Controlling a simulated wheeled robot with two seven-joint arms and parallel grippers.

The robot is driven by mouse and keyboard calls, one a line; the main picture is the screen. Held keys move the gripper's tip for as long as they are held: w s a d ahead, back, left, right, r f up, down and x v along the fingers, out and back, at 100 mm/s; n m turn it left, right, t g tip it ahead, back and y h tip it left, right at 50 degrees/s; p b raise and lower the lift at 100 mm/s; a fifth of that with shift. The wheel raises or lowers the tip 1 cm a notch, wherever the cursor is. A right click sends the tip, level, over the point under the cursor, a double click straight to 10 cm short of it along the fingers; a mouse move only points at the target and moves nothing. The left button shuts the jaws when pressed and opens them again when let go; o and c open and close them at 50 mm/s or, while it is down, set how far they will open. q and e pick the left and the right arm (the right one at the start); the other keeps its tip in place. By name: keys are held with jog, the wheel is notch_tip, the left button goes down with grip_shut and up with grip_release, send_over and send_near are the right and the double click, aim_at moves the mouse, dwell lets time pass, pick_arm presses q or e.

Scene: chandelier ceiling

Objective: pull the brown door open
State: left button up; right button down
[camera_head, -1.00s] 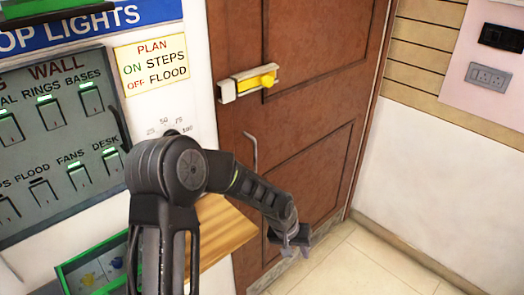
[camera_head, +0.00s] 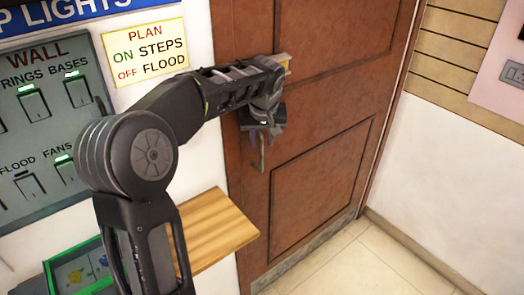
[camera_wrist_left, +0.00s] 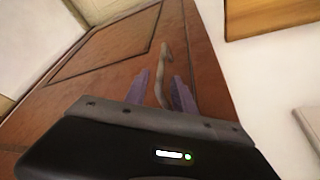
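The brown door (camera_head: 325,115) stands shut, with its lower edge at the tiled floor. Its thin metal pull handle (camera_head: 262,155) is upright near the left edge of the door. My left gripper (camera_head: 266,130) is in front of the door at the upper part of the handle and hides some of it. In the left wrist view my left gripper (camera_wrist_left: 161,75) is open, with two purplish fingers apart. The handle (camera_wrist_left: 165,62) shows between and beyond them; I cannot tell whether they touch it. My right gripper is not in view.
The bolt plate (camera_head: 284,64) on the door is mostly hidden behind my left wrist. A wooden shelf (camera_head: 215,235) juts out below my arm. A grey switch panel (camera_head: 45,115) and a PLAN sign (camera_head: 146,52) are on the left wall. The floor (camera_head: 350,262) at the right is clear.

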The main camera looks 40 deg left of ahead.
aim_at(262, 149)
pick_arm(q)
jog(key=p+x, duration=0.1)
jog(key=x, duration=0.6)
jog(key=shift+f, duration=0.1)
grip_shut()
dwell(1.3)
